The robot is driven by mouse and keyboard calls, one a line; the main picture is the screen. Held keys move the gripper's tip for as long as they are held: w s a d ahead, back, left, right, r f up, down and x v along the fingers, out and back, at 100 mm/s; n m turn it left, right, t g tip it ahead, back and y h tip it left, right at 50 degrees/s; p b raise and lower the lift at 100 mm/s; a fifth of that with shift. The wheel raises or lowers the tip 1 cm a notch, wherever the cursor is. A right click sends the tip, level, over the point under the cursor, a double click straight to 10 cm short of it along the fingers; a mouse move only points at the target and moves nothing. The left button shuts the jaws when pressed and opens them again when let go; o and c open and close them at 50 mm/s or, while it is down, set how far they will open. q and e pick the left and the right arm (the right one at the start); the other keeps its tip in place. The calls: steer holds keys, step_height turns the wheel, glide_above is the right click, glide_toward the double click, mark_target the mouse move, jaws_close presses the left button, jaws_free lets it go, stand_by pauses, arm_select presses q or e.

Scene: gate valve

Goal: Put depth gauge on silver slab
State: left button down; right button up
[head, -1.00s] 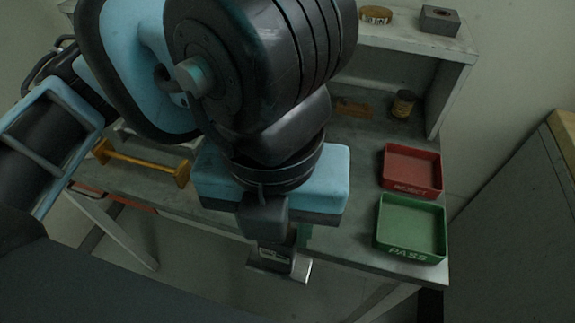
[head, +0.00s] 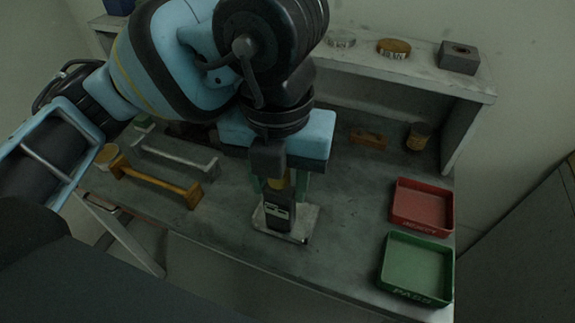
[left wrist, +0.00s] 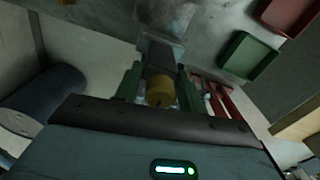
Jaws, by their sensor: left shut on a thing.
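My left gripper (head: 280,186) points down over the workbench, shut on the depth gauge (head: 279,214). The gauge has a dark upright body with a small display and a yellow round top. The yellow top (left wrist: 160,91) shows between the green fingers in the left wrist view. A pale plate, which looks like the silver slab (head: 308,216), lies on the bench at the gauge's lower end; it shows blurred in the left wrist view (left wrist: 168,14). The gauge overlaps the slab in view; I cannot tell whether they touch. My right gripper is not in view.
A red tray (head: 422,207) and a green PASS tray (head: 417,268) stand to the right. A yellow bar handle (head: 155,183) and a grey one (head: 178,158) lie left. A shelf (head: 395,68) stands behind. The bench between slab and trays is clear.

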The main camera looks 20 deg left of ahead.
arm_select(q)
steer(key=w+a+f, duration=0.1)
steer(key=w+f, duration=0.3)
steer(key=w, duration=0.1)
steer(key=shift+w, duration=0.25)
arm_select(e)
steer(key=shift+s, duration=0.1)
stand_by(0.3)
arm_select(q)
steer(key=shift+f, duration=0.15)
steer(key=c, duration=1)
jaws_free()
steer(key=shift+o, duration=0.8)
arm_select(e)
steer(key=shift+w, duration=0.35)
